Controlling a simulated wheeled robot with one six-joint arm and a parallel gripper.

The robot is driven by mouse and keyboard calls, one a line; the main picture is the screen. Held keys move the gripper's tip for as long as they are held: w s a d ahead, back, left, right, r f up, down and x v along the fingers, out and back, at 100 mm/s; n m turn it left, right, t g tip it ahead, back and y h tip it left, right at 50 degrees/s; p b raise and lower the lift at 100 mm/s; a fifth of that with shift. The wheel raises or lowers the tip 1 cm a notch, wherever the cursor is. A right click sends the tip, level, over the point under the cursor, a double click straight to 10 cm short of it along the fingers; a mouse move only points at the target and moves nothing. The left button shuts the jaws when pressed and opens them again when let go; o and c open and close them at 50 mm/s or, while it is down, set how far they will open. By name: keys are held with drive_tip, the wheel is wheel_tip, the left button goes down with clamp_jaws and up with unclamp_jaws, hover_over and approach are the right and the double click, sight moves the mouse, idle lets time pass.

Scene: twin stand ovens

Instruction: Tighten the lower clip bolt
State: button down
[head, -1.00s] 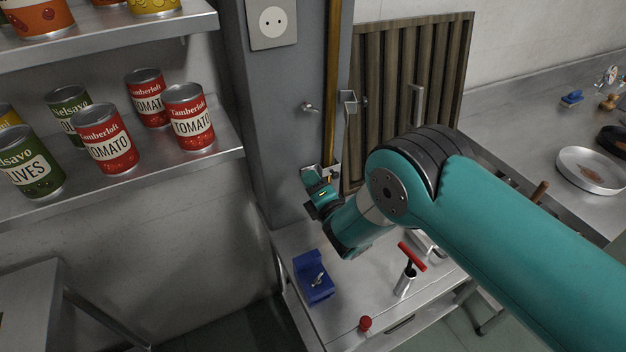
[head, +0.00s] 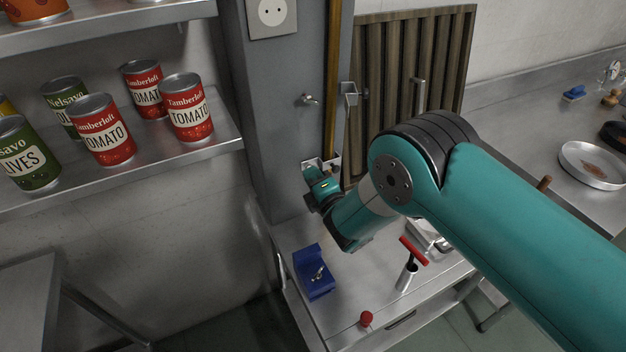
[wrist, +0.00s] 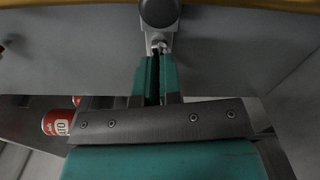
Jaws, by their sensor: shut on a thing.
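The lower clip (head: 334,162) is a small pale metal bracket at the bottom of the copper-coloured pipe (head: 333,80) on the grey post. My gripper (head: 311,172) is at this clip in the head view, and the hand partly covers it. In the wrist view my gripper's teal fingers (wrist: 156,62) are close together, with their tips at the small metal bolt (wrist: 161,46) below the clip's pale bracket (wrist: 158,32). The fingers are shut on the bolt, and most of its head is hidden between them.
A steel table below carries a blue holder (head: 313,283) with a small metal part and a red-handled tool (head: 413,251) in a metal cup. A shelf of cans (head: 187,106) stands left. A slatted wooden panel (head: 440,70) is right of the post.

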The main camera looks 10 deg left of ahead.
drive_tip(key=shift+w+d+m+b, duration=0.1)
drive_tip(key=shift+d+m+b, duration=0.05)
drive_tip(key=shift+m+b, duration=5.45)
drive_tip(key=shift+w+d+m+b, duration=0.1)
drive_tip(key=shift+m+b, duration=4.5)
drive_tip(key=shift+b, duration=1.85)
drive_tip(key=shift+r, duration=0.1)
drive_tip(key=c, duration=1.3)
unclamp_jaws()
drive_tip(key=shift+r, duration=0.15)
drive_tip(key=b+v, duration=0.5)
drive_tip(key=v, duration=1.2)
drive_tip(key=shift+s+d+b, duration=0.15)
drive_tip(key=shift+s+b, duration=0.1)
drive_tip(key=shift+b, duration=0.05)
